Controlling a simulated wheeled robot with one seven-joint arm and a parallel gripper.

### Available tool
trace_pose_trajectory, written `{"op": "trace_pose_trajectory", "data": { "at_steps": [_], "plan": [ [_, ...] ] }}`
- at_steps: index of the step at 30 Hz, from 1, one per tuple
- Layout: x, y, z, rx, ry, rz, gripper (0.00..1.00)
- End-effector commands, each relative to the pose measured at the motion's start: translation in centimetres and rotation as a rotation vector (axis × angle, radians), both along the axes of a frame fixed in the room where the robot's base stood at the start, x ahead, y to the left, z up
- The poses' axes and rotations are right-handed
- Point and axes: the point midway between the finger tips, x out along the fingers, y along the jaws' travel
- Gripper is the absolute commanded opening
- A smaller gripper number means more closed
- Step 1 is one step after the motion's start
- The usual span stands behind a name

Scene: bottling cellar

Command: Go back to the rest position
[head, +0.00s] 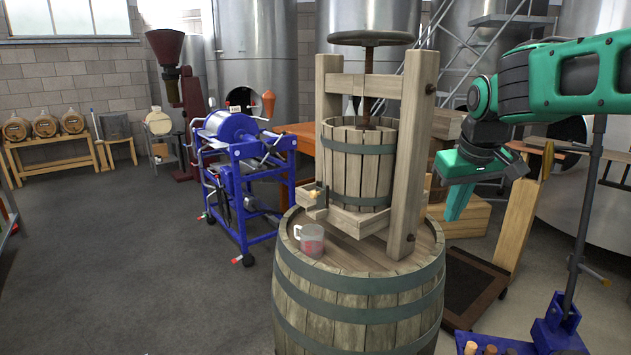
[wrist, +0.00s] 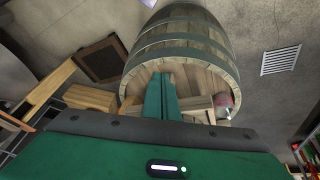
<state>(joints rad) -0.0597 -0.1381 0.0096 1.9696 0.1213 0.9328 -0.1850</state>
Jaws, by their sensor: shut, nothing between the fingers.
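My gripper (head: 456,205) is green and hangs to the right of the wooden press, pointing down, with its fingers together and nothing between them. In the wrist view the shut fingers (wrist: 160,97) show in front of the barrel top. The wooden basket press (head: 413,150) stands on a large upright barrel (head: 358,312), which also shows in the wrist view (wrist: 185,40). A clear measuring cup (head: 312,241) stands on the barrel top at the front left, below the press spout. My gripper appears apart from the press and the barrel.
A blue-framed machine (head: 240,170) stands left of the barrel. A wooden upright (head: 522,215) with a dark platform (head: 475,287) stands at the right, near a blue stand (head: 556,325). Small casks (head: 45,126) rest on a bench at the far left. The floor at left is clear.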

Motion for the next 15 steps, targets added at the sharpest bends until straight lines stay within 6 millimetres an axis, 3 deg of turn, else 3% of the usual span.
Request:
{"op": "trace_pose_trajectory", "data": {
  "at_steps": [1,6,10,15],
  "plan": [
    [-2.5,-2.3,-1.1,0.006,0.028,-0.063,0.0],
    [-11.2,-8.2,-5.0,0.04,0.126,-0.27,0.0],
    [-18.4,-10.9,-8.3,0.081,0.202,-0.426,0.0],
    [-26.4,-12.0,-12.1,0.139,0.286,-0.591,0.0]
  ]
}}
